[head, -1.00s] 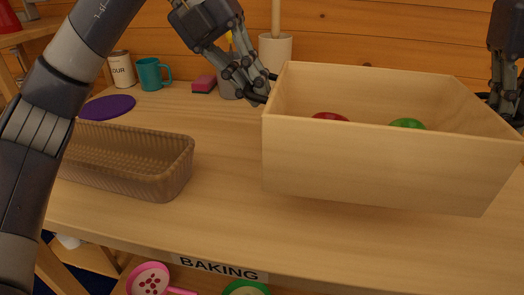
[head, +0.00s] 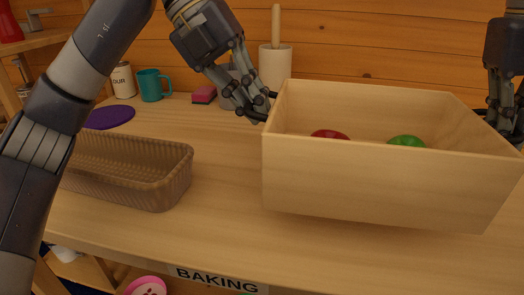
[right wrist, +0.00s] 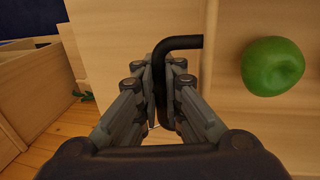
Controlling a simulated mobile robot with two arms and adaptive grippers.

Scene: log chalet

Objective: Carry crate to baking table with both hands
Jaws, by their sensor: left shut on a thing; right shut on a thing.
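The crate (head: 375,190) is a pale wooden open box with a red round thing (head: 330,134) and a green one (head: 406,141) inside. It is over the baking table (head: 225,225); I cannot tell whether its bottom touches the top. My left gripper (head: 262,108) is shut at the crate's left end, its grip partly hidden. My right gripper (head: 517,138) is at the right end, partly cut off by the frame. In the right wrist view, my right gripper (right wrist: 160,85) is shut on the crate's black bent handle (right wrist: 182,43), beside the green fruit (right wrist: 272,66).
A brown basket (head: 165,190) stands left of the crate. Behind are a purple disc (head: 110,117), a flour canister (head: 122,80), a teal mug (head: 152,86), a sponge (head: 204,94) and a white crock (head: 275,68). The front edge bears a BAKING label (head: 217,280).

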